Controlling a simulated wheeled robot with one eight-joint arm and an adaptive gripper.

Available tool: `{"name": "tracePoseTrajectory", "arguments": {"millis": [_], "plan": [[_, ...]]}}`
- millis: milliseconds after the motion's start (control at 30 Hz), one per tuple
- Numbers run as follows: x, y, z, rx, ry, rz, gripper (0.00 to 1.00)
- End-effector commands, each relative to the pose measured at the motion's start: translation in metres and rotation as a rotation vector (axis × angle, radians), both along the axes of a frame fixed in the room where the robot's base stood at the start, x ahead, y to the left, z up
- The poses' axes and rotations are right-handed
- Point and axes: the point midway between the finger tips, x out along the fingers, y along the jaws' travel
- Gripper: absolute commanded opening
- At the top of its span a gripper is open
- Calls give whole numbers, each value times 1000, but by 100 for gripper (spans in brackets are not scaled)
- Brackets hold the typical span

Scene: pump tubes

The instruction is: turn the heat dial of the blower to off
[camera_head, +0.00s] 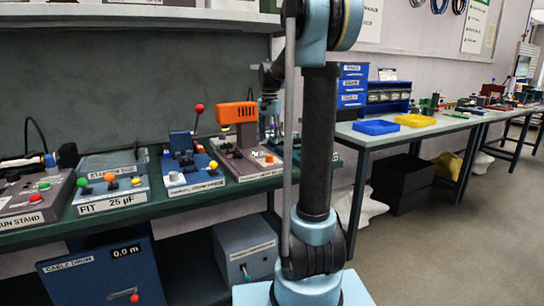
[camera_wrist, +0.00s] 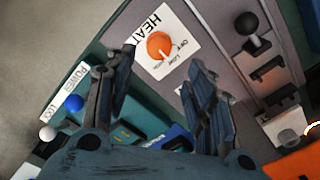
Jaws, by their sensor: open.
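The heat dial (camera_wrist: 160,46) is an orange round knob on a white plate marked HEAT, with OFF, LOW and a further small word at its side. I cannot tell its setting surely. The blower (camera_head: 240,117), an orange-topped unit on a grey panel, stands on the green bench in the head view. My gripper (camera_wrist: 160,64) is open and empty, its two dark fingers spread on either side of the dial in the picture. I see no contact, and the gap to the dial is unclear. In the head view my arm partly hides the blower's right side.
Beside the dial in the wrist view are a dark ball-topped lever (camera_wrist: 246,24), a blue knob (camera_wrist: 73,102) and a white knob (camera_wrist: 48,133). An orange part (camera_wrist: 296,164) fills the lower right corner. Other bench units stand left of the blower, including one with a red-ball lever (camera_head: 199,108).

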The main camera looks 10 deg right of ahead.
Motion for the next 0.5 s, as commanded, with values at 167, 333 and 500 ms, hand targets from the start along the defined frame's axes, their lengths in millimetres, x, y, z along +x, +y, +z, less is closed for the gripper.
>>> {"name": "tracePoseTrajectory", "arguments": {"millis": [167,333,500], "plan": [[0,0,-31,0,0,0,50],[0,0,-56,0,0,0,50],[0,0,-73,0,0,0,50]]}}
